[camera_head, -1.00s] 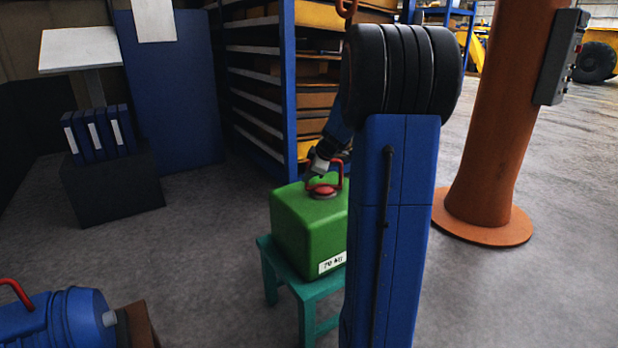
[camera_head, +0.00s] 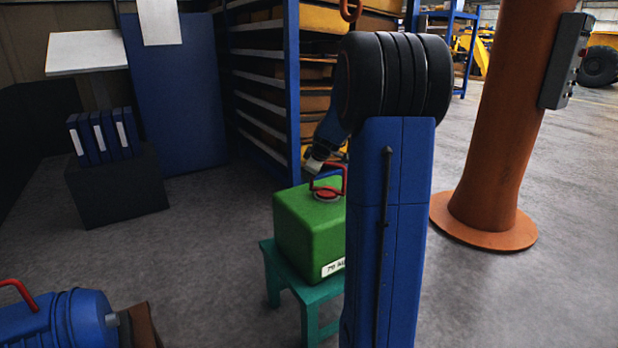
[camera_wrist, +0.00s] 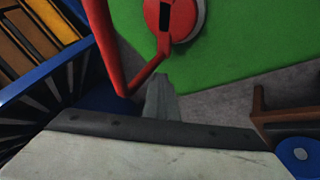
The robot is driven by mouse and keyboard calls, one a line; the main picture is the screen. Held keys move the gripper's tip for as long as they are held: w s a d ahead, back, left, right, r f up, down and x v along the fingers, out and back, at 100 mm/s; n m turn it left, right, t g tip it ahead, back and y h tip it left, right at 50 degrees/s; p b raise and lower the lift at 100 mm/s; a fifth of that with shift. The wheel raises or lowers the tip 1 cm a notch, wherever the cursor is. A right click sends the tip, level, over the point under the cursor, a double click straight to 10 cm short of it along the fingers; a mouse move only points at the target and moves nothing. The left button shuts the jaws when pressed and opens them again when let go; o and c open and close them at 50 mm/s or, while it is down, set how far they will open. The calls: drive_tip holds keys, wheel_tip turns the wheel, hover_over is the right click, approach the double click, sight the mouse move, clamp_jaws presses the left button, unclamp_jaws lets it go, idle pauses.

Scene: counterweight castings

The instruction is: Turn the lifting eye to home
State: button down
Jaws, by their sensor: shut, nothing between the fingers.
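The green casting (camera_head: 307,232) sits on a teal stool (camera_head: 309,304) in the head view, with a white weight label low on its front. Its red lifting eye (camera_head: 345,180) stands up from a red round base on the casting's top. My gripper (camera_head: 312,169) is beside the upper left of the eye, shut and empty. In the wrist view the lifting eye (camera_wrist: 106,52) fills the top centre, its bent corner just left of my gripper's fingertips (camera_wrist: 160,82). I cannot tell whether they touch. My arm hides the casting's right side in the head view.
A blue rack (camera_head: 291,95) with shelves stands close behind the casting. An orange column (camera_head: 492,150) stands to the right. A dark block with blue binders (camera_head: 104,137) is at left. A blue machine (camera_head: 62,322) with a red handle is at lower left. Grey floor is clear between.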

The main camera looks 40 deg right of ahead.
sight(310, 188)
drive_tip(key=shift+w+d+m, duration=0.25)
drive_tip(key=shift+m, duration=0.15)
drive_tip(key=shift+w+d, duration=0.8)
drive_tip(key=shift+d, duration=0.15)
drive_tip(key=shift+d, duration=0.15)
drive_tip(key=shift+w+d+m+g+h, duration=0.3)
drive_tip(key=shift+d+m+h, duration=0.1)
drive_tip(key=shift+m+h, duration=0.35)
drive_tip(key=shift+w+d, duration=0.1)
drive_tip(key=shift+d, duration=0.4)
idle(1.1)
drive_tip(key=shift+w+d+m+g+h, duration=0.1)
drive_tip(key=shift+d+m+g+h, duration=0.1)
drive_tip(key=shift+d+m+h, duration=0.35)
drive_tip(key=shift+d+m+g+h, duration=0.1)
drive_tip(key=shift+d+m+g, duration=0.15)
drive_tip(key=shift+m, duration=0.55)
idle(2.8)
